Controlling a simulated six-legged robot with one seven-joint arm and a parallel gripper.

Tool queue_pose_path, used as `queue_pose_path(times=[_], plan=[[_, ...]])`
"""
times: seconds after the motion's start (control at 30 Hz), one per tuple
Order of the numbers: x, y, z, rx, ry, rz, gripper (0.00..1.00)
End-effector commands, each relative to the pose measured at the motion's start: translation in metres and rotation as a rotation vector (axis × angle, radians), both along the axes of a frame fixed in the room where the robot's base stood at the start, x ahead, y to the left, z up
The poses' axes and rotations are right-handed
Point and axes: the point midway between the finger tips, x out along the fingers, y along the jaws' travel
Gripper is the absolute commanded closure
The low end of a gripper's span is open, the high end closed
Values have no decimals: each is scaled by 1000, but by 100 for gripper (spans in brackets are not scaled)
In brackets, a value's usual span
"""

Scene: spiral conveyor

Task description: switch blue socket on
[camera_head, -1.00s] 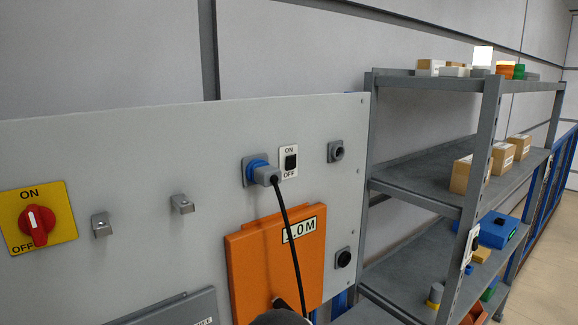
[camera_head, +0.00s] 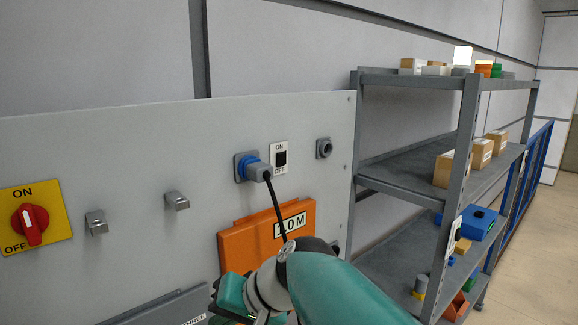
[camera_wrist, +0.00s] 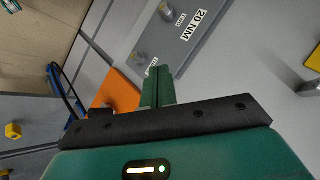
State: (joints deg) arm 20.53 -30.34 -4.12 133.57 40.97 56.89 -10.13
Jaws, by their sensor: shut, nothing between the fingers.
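The blue socket (camera_head: 240,165) is on the grey wall panel (camera_head: 120,145), with a grey plug (camera_head: 260,172) in it and a black cable (camera_head: 276,205) hanging down. Just right of it is a small black switch (camera_head: 281,158) on a white plate marked ON and OFF; its position is too small to tell. My gripper (camera_head: 217,298) is low in the head view, below and left of the switch, in front of the panel and apart from the switch. In the wrist view my gripper's green fingers (camera_wrist: 158,85) are together and empty.
An orange box (camera_head: 262,238) on the panel is partly hidden by my arm. A red knob (camera_head: 30,224) on a yellow plate is at the left. A grey socket (camera_head: 324,148) is right of the switch. A grey shelf rack (camera_head: 400,175) with boxes stands at the right.

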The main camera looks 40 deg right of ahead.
Motion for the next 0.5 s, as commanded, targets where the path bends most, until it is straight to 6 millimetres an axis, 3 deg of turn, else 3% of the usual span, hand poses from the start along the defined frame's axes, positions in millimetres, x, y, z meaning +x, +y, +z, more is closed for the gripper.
queue_pose_path(times=[0.3,0.5], plan=[[51,-95,70,387,-247,-298,100],[56,-180,116,583,-467,-464,100]])
